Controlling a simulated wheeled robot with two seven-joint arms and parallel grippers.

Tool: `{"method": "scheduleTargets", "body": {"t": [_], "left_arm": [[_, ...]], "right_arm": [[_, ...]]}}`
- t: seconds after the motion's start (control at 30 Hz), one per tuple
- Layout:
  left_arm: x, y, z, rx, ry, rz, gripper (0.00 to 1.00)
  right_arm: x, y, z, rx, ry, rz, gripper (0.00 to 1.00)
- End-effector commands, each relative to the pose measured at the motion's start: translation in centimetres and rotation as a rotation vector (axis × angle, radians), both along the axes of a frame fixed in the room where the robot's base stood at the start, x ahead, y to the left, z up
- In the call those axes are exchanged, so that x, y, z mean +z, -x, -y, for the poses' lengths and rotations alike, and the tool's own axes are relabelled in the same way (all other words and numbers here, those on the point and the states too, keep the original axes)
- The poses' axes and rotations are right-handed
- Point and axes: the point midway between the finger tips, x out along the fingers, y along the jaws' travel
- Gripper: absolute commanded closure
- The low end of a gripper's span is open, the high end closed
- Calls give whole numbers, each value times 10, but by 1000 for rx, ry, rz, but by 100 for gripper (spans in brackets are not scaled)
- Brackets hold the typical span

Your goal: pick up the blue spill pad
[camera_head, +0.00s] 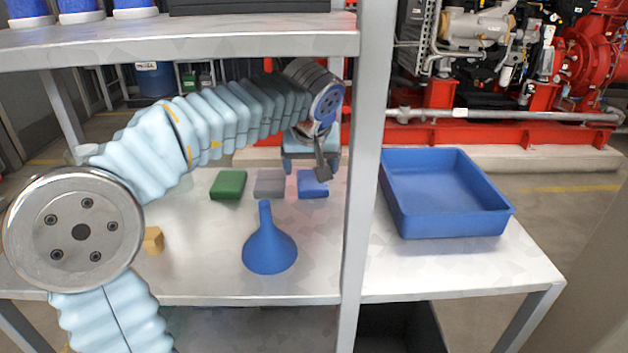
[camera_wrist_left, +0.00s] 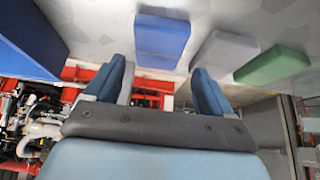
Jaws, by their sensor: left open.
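The blue spill pad (camera_head: 313,185) lies flat on the lower shelf, at the right end of a row with a grey pad (camera_head: 270,183) and a green pad (camera_head: 228,185). My left gripper (camera_head: 310,163) is just behind and above the blue pad, apart from it. In the left wrist view the gripper (camera_wrist_left: 162,86) is open and empty, its two fingers spread. The blue pad (camera_wrist_left: 162,40) shows beyond the fingertips, roughly in line with the gap between them. My right gripper is not in view.
A blue funnel (camera_head: 268,243) stands in front of the pads. A yellow block (camera_head: 153,240) sits to the left. A shelf post (camera_head: 366,180) rises right of the pads, with a blue tray (camera_head: 445,226) beyond it. An upper shelf (camera_head: 200,48) hangs above my arm.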

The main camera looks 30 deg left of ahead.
Motion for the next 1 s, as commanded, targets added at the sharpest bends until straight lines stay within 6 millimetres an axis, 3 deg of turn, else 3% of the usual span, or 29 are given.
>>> {"method": "scheduleTargets", "body": {"t": [0.3,0.57,0.83,1.0], "left_arm": [[-40,-19,-9,0,0,-1,17],[-43,-20,-9,0,-1,1,17],[-43,-20,-9,0,-1,1,58],[-42,-20,-9,0,-1,1,59]], "right_arm": [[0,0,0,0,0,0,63],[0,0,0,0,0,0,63],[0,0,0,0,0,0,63],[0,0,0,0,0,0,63]]}}
